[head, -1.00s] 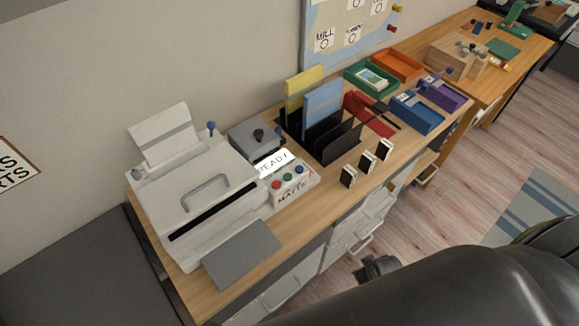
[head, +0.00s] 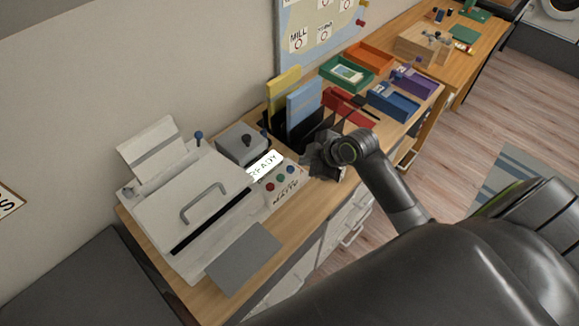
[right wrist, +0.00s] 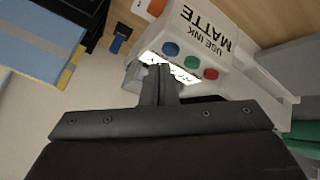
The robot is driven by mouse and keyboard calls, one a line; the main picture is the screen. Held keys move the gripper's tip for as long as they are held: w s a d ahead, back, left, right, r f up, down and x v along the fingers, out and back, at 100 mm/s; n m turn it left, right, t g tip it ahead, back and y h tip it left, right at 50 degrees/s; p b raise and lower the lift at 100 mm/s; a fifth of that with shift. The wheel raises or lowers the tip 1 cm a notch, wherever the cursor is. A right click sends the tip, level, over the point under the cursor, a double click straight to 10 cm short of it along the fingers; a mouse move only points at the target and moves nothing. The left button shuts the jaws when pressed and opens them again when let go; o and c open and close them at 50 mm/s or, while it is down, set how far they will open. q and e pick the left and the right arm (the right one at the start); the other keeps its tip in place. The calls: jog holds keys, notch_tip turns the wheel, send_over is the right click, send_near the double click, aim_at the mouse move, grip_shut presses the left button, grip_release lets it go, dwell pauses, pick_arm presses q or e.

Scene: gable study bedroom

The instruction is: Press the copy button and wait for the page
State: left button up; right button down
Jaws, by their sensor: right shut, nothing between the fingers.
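The white copier (head: 190,190) stands on the desk at the left, with a handled lid and a sheet standing at its back. Its panel (head: 283,195) has a red button (head: 270,186), a green button (head: 282,177) and a blue button (head: 291,169). No copy label is readable. A lit display (head: 265,165) reads READY; in the right wrist view my fingers partly cover it. My right gripper (head: 312,158) is shut and empty, just right of the panel; its fingertips (right wrist: 158,72) show near the blue button (right wrist: 170,48). My left gripper is not in view.
A grey tray (head: 244,258) juts from the copier's front. A black file rack (head: 290,128) with yellow and blue folders stands behind my right gripper. Green (head: 346,75), orange (head: 370,58) and blue (head: 393,105) trays are farther right. A grey box (head: 240,143) sits behind the panel.

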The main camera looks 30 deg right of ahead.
notch_tip(320, 180, up, 7)
jog(key=w+a+n+y, duration=0.1)
jog(key=w+a+n, duration=0.1)
jog(key=n, duration=0.1)
jog(key=shift+w+n+t, duration=0.3)
jog(key=shift+a+f, duration=0.1)
jog(key=shift+f, duration=0.15)
jog(key=b, duration=0.7)
send_over(294, 171)
notch_tip(294, 171, down, 7)
jog(key=shift+f, duration=0.15)
jog(key=shift+f+b, duration=0.35)
jog(key=shift+f, duration=0.3)
dwell(0.7)
jog(key=shift+f, duration=0.4)
